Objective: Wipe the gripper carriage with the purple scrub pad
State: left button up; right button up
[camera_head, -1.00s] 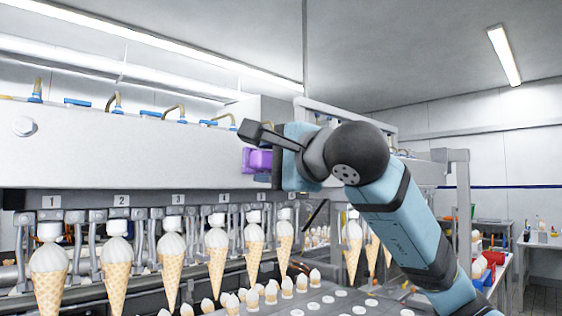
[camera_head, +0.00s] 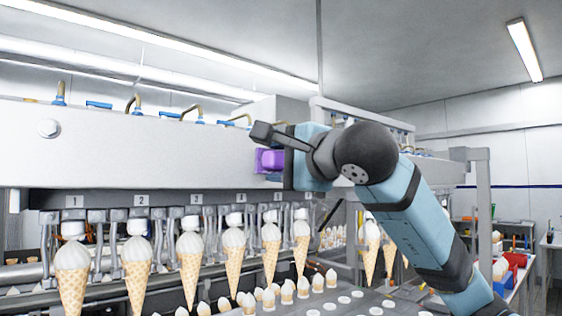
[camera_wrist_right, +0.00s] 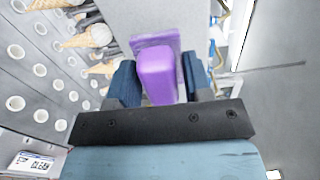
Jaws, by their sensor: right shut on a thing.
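The purple scrub pad (camera_head: 270,160) is in my right gripper (camera_head: 280,160), in front of the right part of the long white gripper carriage (camera_head: 140,145). In the right wrist view the pad (camera_wrist_right: 158,72) stands between the two dark fingers of the gripper (camera_wrist_right: 160,82), which are shut on its raised block. Its flat far side faces the pale carriage surface (camera_wrist_right: 165,14); I cannot tell for sure whether it touches. My left gripper is not in view.
Ice cream cones (camera_head: 190,265) hang in a numbered row under the carriage. Below, a grey plate with round holes (camera_head: 350,300) holds several small cones. A grey post (camera_head: 484,210) stands right of my right arm. Hoses (camera_head: 190,112) line the carriage top.

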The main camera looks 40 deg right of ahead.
jog(key=shift+w, duration=0.9)
jog(key=shift+d, duration=0.1)
jog(key=shift+d+f+b, duration=0.1)
jog(key=shift+d+b, duration=0.25)
jog(key=shift+d, duration=0.25)
jog(key=shift+w+d, duration=0.1)
jog(key=shift+d, duration=0.35)
jog(key=shift+a, duration=1.2)
